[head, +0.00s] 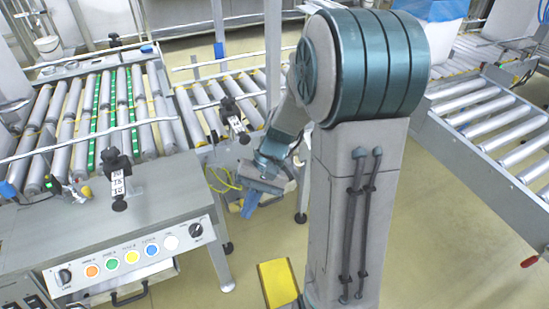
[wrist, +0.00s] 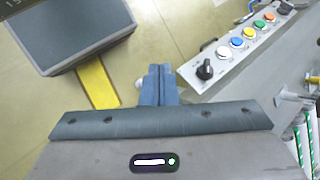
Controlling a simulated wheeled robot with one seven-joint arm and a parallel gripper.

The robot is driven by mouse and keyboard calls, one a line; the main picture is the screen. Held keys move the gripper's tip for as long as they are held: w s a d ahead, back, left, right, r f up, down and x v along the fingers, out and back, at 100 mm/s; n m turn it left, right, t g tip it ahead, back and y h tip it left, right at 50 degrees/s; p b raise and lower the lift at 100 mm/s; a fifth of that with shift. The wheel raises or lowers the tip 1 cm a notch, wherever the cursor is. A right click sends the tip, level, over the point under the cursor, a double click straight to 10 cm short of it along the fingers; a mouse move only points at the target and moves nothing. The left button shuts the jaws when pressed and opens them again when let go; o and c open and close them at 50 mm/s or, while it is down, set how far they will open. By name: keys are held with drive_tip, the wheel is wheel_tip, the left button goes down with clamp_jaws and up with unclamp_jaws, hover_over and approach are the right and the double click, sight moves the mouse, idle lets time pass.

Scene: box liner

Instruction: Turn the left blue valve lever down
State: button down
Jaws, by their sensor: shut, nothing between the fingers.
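A small blue piece (head: 8,190) at the left edge, beside the roller conveyor, looks like the left blue valve lever; it is too small to tell its angle. Another small blue piece (head: 146,48) is at the far end of the conveyor. My gripper (head: 247,209) hangs in the gap right of the control panel, pointing down, far from the blue piece at left. In the wrist view my gripper (wrist: 158,72) has its blue fingers together with nothing between them.
A control panel (head: 135,257) with coloured buttons and black knobs is left of my gripper; it also shows in the wrist view (wrist: 215,72). Roller conveyors (head: 92,112) lie behind it, with black brackets (head: 117,175) on top. Another conveyor (head: 500,125) is at right. Open floor lies below my gripper.

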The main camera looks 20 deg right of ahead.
drive_tip(key=w+d+f+m+t+y+b, duration=0.1)
drive_tip(key=w+d+f+m+t+y, duration=0.35)
drive_tip(key=w+f+y, duration=0.2)
drive_tip(key=w+d+f+m+t+y+b, duration=0.2)
drive_tip(key=w+d+f+m+t+y, duration=0.15)
drive_tip(key=w+f+m+y, duration=0.35)
drive_tip(key=w+d+f+m+t+h+b, duration=0.1)
drive_tip(key=w+d+f+m+t+h, duration=0.1)
drive_tip(key=d+f+m+t+h, duration=1.55)
drive_tip(key=w+a+r+n+t+y+b, duration=0.1)
drive_tip(key=w+a+r+n+y, duration=0.1)
drive_tip(key=w+r, duration=0.7)
wheel_tip(320, 180, up, 2)
drive_tip(key=a+y, duration=0.1)
drive_tip(key=a, duration=0.1)
drive_tip(key=shift+w+a+n+b, duration=0.15)
drive_tip(key=shift+a+n+b, duration=0.15)
drive_tip(key=shift+a+n, duration=0.1)
drive_tip(key=shift+r+t, duration=0.1)
drive_tip(key=shift+t, duration=0.15)
